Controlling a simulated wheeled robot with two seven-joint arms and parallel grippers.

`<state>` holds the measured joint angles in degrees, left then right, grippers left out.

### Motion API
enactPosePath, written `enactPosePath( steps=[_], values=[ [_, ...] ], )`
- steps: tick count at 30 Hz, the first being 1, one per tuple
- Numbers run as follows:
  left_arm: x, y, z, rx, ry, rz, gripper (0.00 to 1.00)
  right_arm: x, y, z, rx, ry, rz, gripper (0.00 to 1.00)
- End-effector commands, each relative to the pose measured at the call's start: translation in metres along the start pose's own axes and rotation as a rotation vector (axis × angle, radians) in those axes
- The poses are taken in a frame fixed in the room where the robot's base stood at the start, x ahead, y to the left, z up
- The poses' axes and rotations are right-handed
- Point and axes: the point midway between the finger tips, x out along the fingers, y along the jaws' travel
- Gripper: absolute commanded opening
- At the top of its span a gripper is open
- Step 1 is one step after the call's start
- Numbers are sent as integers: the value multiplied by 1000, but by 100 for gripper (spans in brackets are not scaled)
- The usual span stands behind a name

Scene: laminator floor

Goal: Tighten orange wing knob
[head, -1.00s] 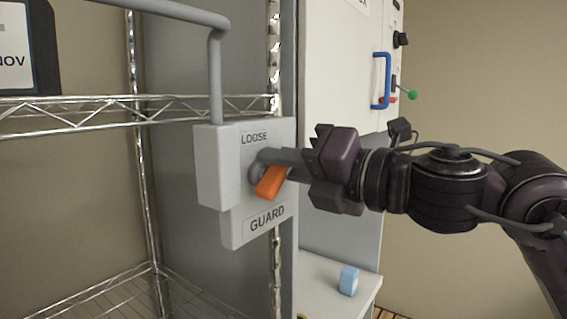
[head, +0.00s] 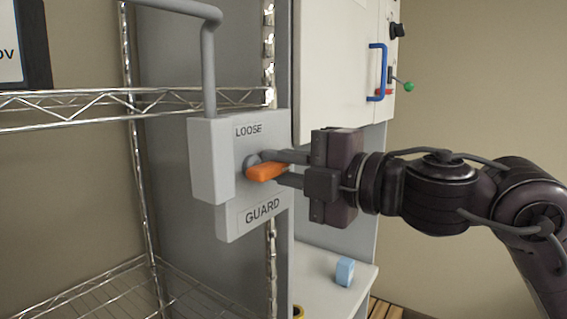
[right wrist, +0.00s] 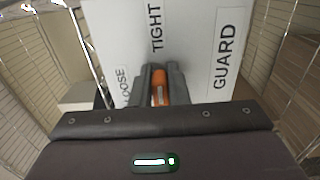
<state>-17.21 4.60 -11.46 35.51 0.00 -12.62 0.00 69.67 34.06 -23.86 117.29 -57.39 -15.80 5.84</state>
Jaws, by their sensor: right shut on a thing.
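The orange wing knob (head: 266,172) sits on the grey guard plate (head: 262,213), which is marked LOOSE above and GUARD below in the head view. The knob's wing lies close to level there, with its right end tipped slightly up. My right gripper (head: 280,168) reaches in from the right and is shut on the knob, one finger above and one below. In the right wrist view the orange knob (right wrist: 160,86) shows between the two dark fingers, and the plate also carries the word TIGHT. My left gripper is not in view.
A wire shelf (head: 60,104) stands at the left, and a grey bent tube (head: 208,70) rises from the guard block. Behind is a white cabinet with a blue handle (head: 377,72) and a green-tipped lever (head: 408,87). A light blue block (head: 345,272) lies on a ledge below.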

Motion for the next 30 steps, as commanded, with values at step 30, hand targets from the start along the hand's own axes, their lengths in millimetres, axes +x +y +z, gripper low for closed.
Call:
enactPosePath(
  steps=[30],
  values=[
    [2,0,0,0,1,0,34,-3,-3,-2,16,4,-5,36]
  ],
)
